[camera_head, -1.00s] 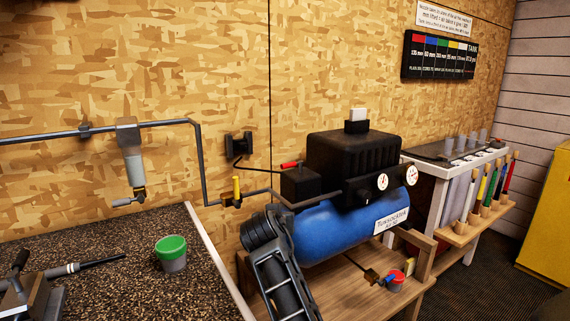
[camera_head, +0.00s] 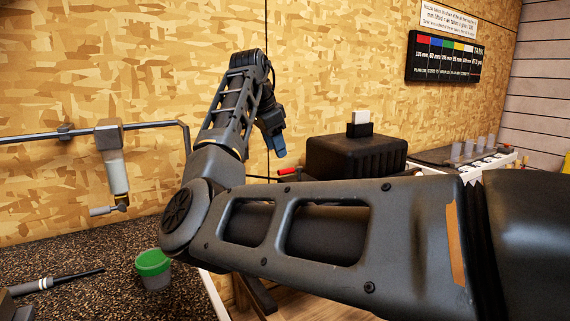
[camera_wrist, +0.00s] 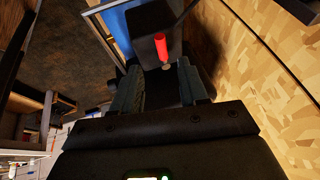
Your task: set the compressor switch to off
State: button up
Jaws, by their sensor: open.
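The compressor's black housing (camera_head: 355,157) stands against the wooden wall, with a white block on top. A red lever (camera_head: 288,171) sticks out at its left, and my arm hides most of the blue tank below. In the wrist view the red lever (camera_wrist: 161,47) sits on a dark box (camera_wrist: 148,18), in line with the gap between my fingers. My gripper (camera_wrist: 162,88) is open with nothing between its fingertips that I can make out. In the head view my gripper (camera_head: 277,143) points down, just above and left of the lever.
A green-rimmed cup (camera_head: 153,267) stands on the speckled bench (camera_head: 110,240). A pipe with a grey filter (camera_head: 116,165) runs along the wall at left. A tool rack (camera_head: 470,155) stands right of the compressor. The wall (camera_wrist: 265,80) is close to my gripper's right in the wrist view.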

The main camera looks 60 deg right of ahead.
jog(key=shift+x, duration=3.8)
jog(key=shift+d, duration=0.15)
grip_shut()
